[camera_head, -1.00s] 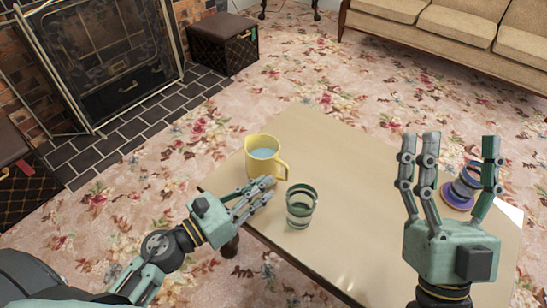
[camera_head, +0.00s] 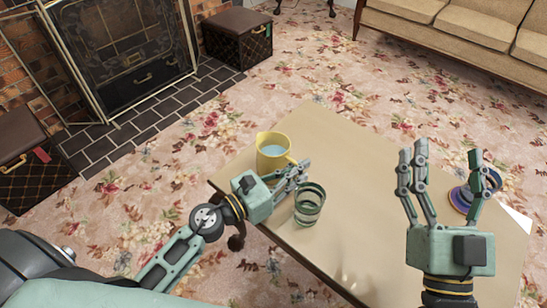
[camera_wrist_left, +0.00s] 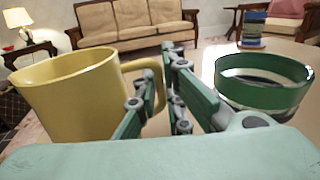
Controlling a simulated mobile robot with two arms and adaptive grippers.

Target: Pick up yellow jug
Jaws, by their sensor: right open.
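The yellow jug (camera_head: 272,160), with light blue liquid inside, stands upright near the left corner of the table (camera_head: 350,190). Its handle faces my left gripper (camera_head: 301,170), whose fingers lie low beside it. In the left wrist view, the jug (camera_wrist_left: 70,103) fills the left, and its handle is partly hidden behind the fingers (camera_wrist_left: 160,95). Whether they close on the handle is unclear. My right gripper (camera_head: 441,158) is open and empty, raised over the right part of the table.
A purple-based object (camera_head: 462,198) stands partly behind my right gripper. The table's middle is clear.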

